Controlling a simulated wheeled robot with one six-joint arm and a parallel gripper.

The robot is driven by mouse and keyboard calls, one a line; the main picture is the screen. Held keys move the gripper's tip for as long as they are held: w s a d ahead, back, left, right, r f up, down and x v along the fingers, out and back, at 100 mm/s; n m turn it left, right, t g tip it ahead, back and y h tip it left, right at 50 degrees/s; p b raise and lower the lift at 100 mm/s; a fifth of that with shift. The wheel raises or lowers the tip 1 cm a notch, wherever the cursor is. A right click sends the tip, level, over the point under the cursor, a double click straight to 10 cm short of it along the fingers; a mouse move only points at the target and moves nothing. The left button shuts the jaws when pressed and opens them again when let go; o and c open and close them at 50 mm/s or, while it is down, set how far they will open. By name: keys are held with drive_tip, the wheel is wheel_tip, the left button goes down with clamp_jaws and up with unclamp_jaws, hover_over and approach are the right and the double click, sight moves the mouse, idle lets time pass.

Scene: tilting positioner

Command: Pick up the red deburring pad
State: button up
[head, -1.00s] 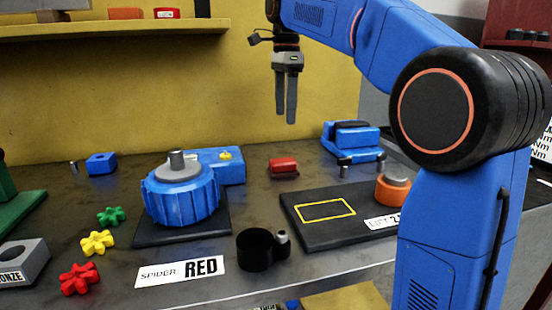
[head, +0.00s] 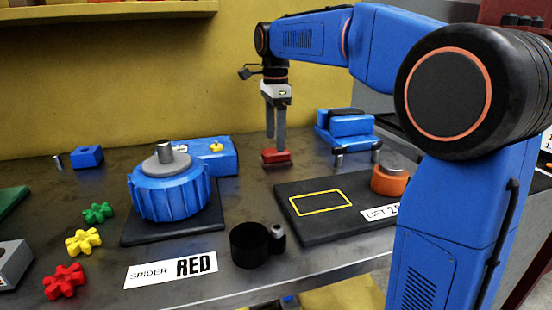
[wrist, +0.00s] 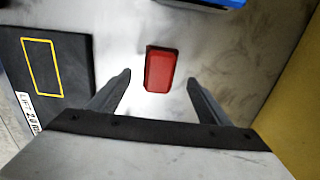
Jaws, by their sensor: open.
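The red deburring pad (head: 276,158) lies on the grey metal bench, behind the black plate and right of the blue motor. In the wrist view the red pad (wrist: 160,69) lies ahead of the fingertips, between their lines. My gripper (head: 275,147) points down over the pad in the head view, its fingers partly in front of the pad's far side. In the wrist view my gripper (wrist: 159,76) has its fingers wide apart with nothing between them. I cannot tell exactly how high the tips are above the bench.
A black plate (head: 310,229) with a yellow outline and an orange knob (head: 389,180) lies in front. A blue vise-like block (head: 345,127) stands right of the pad. The blue finned housing (head: 170,195) stands left. Yellow wall (head: 120,90) is behind.

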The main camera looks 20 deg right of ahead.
sight(276, 157)
drive_tip(key=shift+d+f, duration=0.15)
drive_tip(key=shift+f, duration=2.75)
drive_tip(key=c, duration=1.3)
